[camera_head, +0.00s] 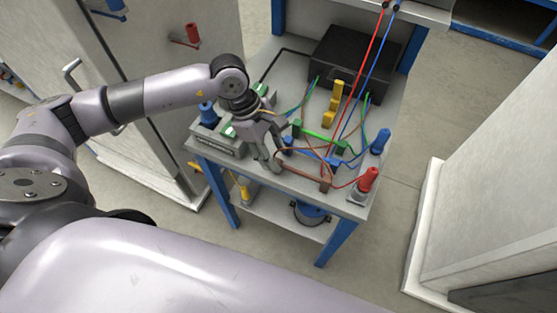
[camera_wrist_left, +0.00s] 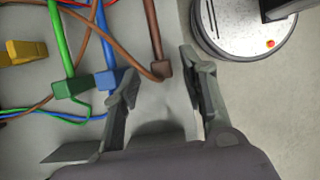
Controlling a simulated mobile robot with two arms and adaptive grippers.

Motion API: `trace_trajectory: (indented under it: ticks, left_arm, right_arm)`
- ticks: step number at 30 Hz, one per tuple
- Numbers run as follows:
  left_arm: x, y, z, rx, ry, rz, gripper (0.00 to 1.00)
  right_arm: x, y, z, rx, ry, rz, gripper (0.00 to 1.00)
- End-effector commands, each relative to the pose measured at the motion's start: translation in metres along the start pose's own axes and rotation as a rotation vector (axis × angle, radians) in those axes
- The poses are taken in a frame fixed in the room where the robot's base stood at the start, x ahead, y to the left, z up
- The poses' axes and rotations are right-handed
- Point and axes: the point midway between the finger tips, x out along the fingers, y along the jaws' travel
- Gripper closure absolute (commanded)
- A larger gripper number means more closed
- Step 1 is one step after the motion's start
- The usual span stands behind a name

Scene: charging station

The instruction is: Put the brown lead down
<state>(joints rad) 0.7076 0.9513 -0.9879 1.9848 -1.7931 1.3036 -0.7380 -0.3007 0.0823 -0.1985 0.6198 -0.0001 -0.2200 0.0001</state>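The brown lead has a bar-shaped brown plug (camera_head: 303,172) at the front edge of the grey table (camera_head: 213,161), apparently resting on its top. In the left wrist view the near end of the brown plug (camera_wrist_left: 162,68) shows between and just ahead of my fingertips, with clear gaps on both sides. Its thin brown wire runs off to the left there. My left gripper (camera_head: 273,160) is open, low over the table's front edge; its two spread fingers show in the left wrist view (camera_wrist_left: 162,80). My right gripper is not in view.
Blue (camera_wrist_left: 108,78) and green (camera_wrist_left: 72,87) plugs lie left of the fingers in the wrist view. A red post (camera_head: 368,180) and a blue post (camera_head: 380,141) stand at the table's right. A black box (camera_head: 352,62) stands behind; crossing wires fill the middle.

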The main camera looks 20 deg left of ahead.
Motion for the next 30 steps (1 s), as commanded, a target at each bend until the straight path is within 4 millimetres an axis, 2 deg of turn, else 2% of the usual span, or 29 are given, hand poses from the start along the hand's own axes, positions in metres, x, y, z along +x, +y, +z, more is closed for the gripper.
trace_trajectory:
  ticks: [6,12,18,30]
  left_arm:
    - [-0.047,0.001,-0.001,0.001,0.002,0.006,0.61]
    - [-0.075,0.001,0.0,0.001,0.0,0.002,0.61]
    - [-0.083,0.0,0.0,0.001,0.0,0.0,0.61]
    - [-0.083,0.0,0.0,0.0,0.0,0.0,0.61]
  right_arm:
    - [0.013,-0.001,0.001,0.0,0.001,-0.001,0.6]
    - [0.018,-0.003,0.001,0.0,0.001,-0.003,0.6]
    - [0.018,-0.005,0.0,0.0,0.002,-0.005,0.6]
    - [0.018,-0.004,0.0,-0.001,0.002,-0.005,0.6]
